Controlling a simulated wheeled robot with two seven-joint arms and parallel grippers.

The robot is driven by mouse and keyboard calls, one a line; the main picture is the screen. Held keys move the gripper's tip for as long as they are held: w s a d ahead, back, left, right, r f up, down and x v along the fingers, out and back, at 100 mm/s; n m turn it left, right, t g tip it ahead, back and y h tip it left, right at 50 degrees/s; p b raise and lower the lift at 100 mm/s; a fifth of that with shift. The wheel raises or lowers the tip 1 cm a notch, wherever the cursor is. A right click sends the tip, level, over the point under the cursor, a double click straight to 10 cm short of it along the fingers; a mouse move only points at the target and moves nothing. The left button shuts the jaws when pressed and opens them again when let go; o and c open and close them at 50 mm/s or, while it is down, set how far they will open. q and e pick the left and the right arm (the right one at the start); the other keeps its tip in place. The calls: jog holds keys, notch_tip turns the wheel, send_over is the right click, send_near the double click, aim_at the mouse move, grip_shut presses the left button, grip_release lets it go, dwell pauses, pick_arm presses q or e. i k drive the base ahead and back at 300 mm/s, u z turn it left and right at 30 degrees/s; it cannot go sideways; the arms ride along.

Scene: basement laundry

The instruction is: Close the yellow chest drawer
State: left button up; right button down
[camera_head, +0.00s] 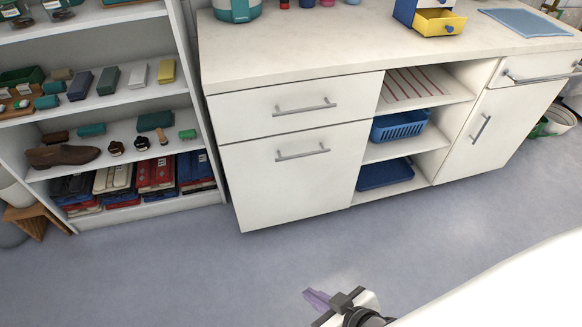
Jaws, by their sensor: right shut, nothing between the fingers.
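The small chest (405,11) stands on the counter at the top right of the head view, cut off by the top edge. It has blue sides. Its yellow drawer (438,27) with a blue knob is pulled out, and its open top shows. My right gripper (315,299) is at the bottom middle of the view, over the floor, far below and in front of the chest. Its purplish fingers are shut and empty. My left gripper is out of view.
The white counter (300,55) has a teal container (236,10), small jars and a blue mat (526,22) on it. Below are handled fronts and open shelves with a blue basket (400,126). A loaded shelf unit (140,97) stands at left. The floor (215,275) in front is clear.

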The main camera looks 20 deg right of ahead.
aim_at(432, 22)
jog(key=z, duration=2.1)
jog(key=i, duration=1.25)
jog(key=u, duration=0.45)
